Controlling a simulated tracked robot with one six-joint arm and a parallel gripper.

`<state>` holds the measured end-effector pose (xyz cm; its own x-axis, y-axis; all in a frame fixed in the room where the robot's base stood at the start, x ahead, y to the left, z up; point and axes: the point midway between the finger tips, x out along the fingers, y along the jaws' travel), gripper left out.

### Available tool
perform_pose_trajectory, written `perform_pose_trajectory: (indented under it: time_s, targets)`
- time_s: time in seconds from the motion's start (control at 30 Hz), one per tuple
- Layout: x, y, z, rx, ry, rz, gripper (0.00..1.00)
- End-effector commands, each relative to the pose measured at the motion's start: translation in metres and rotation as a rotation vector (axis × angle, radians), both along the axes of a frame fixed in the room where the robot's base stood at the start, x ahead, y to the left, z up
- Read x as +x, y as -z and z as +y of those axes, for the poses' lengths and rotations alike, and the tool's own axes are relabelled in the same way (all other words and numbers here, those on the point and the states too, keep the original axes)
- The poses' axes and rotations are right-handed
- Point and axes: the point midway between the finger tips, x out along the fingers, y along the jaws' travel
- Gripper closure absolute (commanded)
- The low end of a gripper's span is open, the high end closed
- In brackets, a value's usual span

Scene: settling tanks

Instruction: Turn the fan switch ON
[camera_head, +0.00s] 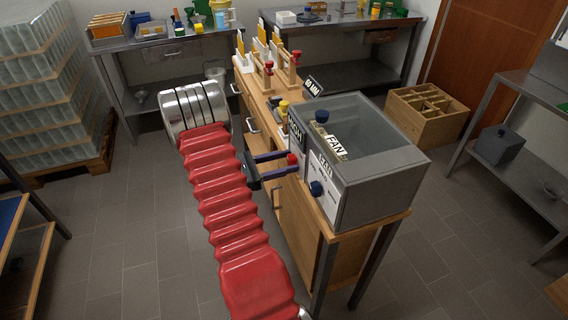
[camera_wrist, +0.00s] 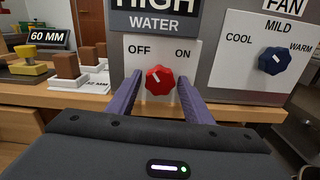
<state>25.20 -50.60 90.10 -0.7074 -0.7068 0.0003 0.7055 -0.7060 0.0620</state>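A red knob (camera_wrist: 160,80) sits on a white panel marked OFF on the left and ON on the right. A dark sign (camera_wrist: 156,20) reading HIGH WATER stands above it. The knob's light mark points up and slightly left, on the OFF side. My gripper (camera_wrist: 160,78) is open, with one purple finger on each side of the red knob and a small gap visible on both sides. In the head view my gripper (camera_head: 288,160) reaches the front of the bench, at the red knob (camera_head: 292,158). A FAN sign (camera_wrist: 285,5) stands above the COOL, MILD, WARM panel with a blue knob (camera_wrist: 273,61).
The blue knob also shows in the head view (camera_head: 316,188), on the front of a grey glass-topped box (camera_head: 385,170). A 60 MM sign (camera_wrist: 52,39) and small blocks stand left of the red knob. Open floor (camera_head: 130,240) lies left of the bench.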

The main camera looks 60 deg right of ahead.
Motion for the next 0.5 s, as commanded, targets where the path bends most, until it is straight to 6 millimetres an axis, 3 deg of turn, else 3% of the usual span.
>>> perform_pose_trajectory:
  time_s: [0.5]
  targets:
    - [0.0006, -0.0002, 0.0052, -0.001, -0.001, -0.001, 0.87]
